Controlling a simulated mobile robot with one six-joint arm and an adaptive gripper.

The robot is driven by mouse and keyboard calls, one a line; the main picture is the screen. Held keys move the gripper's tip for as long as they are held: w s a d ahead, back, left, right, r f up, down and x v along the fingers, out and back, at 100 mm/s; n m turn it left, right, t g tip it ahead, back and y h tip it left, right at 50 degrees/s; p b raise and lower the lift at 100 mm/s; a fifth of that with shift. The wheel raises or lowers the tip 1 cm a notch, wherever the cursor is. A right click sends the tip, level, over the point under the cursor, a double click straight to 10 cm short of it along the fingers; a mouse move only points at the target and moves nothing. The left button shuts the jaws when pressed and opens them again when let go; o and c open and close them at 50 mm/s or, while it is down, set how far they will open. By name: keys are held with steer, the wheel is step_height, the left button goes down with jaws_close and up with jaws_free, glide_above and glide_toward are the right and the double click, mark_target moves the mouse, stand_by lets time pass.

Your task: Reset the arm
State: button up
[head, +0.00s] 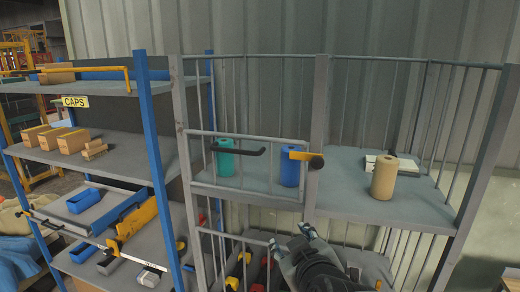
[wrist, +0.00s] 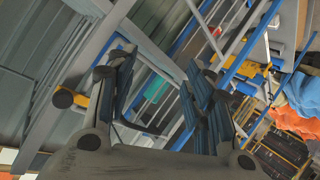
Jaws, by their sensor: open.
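My gripper (head: 292,241) is low in the middle of the head view, in front of the grey barred cage (head: 319,120) and below its shelf level. In the wrist view my gripper (wrist: 160,82) has its two fingers spread apart, with nothing seen between them. The picture there is strongly tilted. Part of my arm shows behind the gripper at the bottom of the head view. No folding lounger can be made out.
The cage shelf (head: 345,190) bears teal (head: 225,158), blue (head: 289,172) and tan (head: 384,178) cylinders. The barred door has a yellow latch (head: 299,155) and a dark handle (head: 238,150). A blue-posted rack (head: 155,170) with boxes stands left.

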steer(key=s+d+f+m+g+b, duration=0.2)
steer(key=s+f+b, duration=0.1)
steer(key=s+f, duration=0.3)
steer(key=s+d+f+m+g+b, duration=0.2)
steer(key=s+f, duration=0.4)
steer(key=s, duration=0.3)
steer(key=s+d+f+m+g+h+b, duration=0.1)
steer(key=s+d+f+m+g+b, duration=0.1)
steer(key=s+f+g+b, duration=0.2)
steer(key=s+f+b, duration=0.2)
steer(key=s, duration=0.2)
steer(key=shift+d+f, duration=0.35)
steer(key=shift+f, duration=0.05)
